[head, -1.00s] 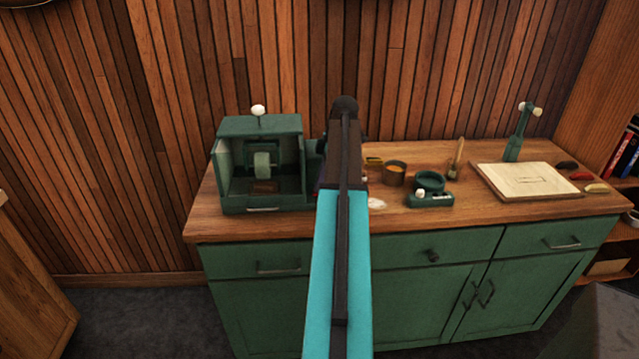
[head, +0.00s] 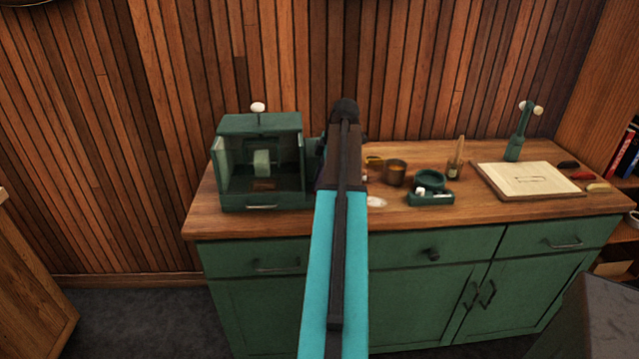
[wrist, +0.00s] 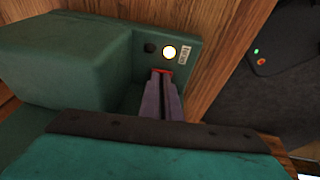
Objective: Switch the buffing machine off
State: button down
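The green buffing machine (head: 261,122) stands at the left end of the bench, with a pale wheel (head: 262,162) inside its open-fronted hood. My arm hides part of its right side. In the wrist view, its green side panel (wrist: 196,28) carries a black round button (wrist: 150,48), a brightly lit round lamp (wrist: 169,52) and a small label. A red part (wrist: 161,71), perhaps the switch, shows just below them. My gripper (wrist: 164,78) has its fingers close together, tips at the red part. I cannot tell whether they touch it.
The wooden bench top (head: 420,222) also holds a small cup (head: 395,172), a green dish stand (head: 430,188), a bottle-like brush (head: 456,158) and a pale board (head: 527,180). A wood-panelled wall stands close behind, and a shelf (head: 600,85) is at the right.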

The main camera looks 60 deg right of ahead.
jog(key=shift+w+d+f, duration=0.1)
jog(key=shift+w+d, duration=0.2)
jog(key=shift+d, duration=0.1)
dwell(0.3)
jog(key=shift+r+p, duration=0.5)
jog(key=shift+r, duration=0.05)
jog(key=r, duration=0.1)
jog(key=r+p, duration=0.2)
jog(key=shift+s+a+r, duration=0.1)
jog(key=shift+a+r, duration=0.15)
jog(key=shift+r, duration=0.05)
jog(key=shift+s+d+r+b, duration=0.1)
jog(key=shift+s+r+b, duration=0.1)
jog(key=shift+b, duration=0.1)
jog(key=b+v, duration=0.1)
jog(key=v, duration=0.8)
jog(key=shift+s+a+b, duration=0.25)
jog(key=shift+a+b, duration=0.05)
jog(key=shift+b, duration=0.05)
